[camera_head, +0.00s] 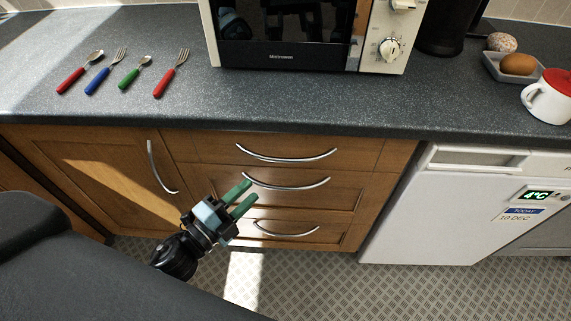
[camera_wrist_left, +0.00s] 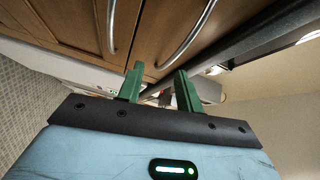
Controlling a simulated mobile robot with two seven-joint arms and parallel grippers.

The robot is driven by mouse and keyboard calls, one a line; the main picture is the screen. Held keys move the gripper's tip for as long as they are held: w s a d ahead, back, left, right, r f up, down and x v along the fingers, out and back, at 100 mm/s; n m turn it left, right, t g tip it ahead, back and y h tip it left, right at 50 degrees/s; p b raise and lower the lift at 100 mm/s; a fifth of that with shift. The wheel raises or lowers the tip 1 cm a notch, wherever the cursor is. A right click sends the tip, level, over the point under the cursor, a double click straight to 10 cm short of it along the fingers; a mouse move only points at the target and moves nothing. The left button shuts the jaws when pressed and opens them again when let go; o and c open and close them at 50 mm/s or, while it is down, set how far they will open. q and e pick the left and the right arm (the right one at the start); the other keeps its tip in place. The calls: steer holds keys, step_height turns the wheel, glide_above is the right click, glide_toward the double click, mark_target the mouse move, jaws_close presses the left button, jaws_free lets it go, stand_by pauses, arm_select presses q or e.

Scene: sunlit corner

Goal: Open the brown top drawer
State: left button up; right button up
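The brown wooden top drawer (camera_head: 210,148) is shut under the counter, with a curved silver handle (camera_head: 287,159) across its front. In the left wrist view that handle (camera_wrist_left: 187,42) runs above the fingers, closer to the counter edge than the second handle. My left gripper (camera_head: 250,192) has two green fingers spread apart with nothing between them. In the head view it appears in front of the middle and lower drawers, below the top handle and apart from it. My right gripper is not in view.
Below are the middle drawer handle (camera_head: 287,184) and bottom drawer handle (camera_head: 286,231). A cupboard door (camera_head: 95,170) is on the left, a white fridge (camera_head: 450,205) on the right. The dark counter (camera_head: 130,115) overhangs the drawers, bearing cutlery and a microwave (camera_head: 300,55). The floor in front is clear.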

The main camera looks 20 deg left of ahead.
mark_target(281, 156)
arm_select(q)
steer(key=shift+w+d+r+m+h, duration=0.55)
steer(key=shift+w+d+m, duration=0.35)
steer(key=shift+w, duration=0.8)
steer(key=shift+w+d+r+m+h, duration=0.4)
steer(key=shift+w+d+r+m, duration=0.45)
steer(key=shift+w, duration=0.85)
steer(key=shift+w+d+r+m+h, duration=0.4)
steer(key=shift+w+d+m, duration=0.5)
steer(key=shift+w, duration=0.8)
steer(key=shift+a, duration=0.15)
jaws_close()
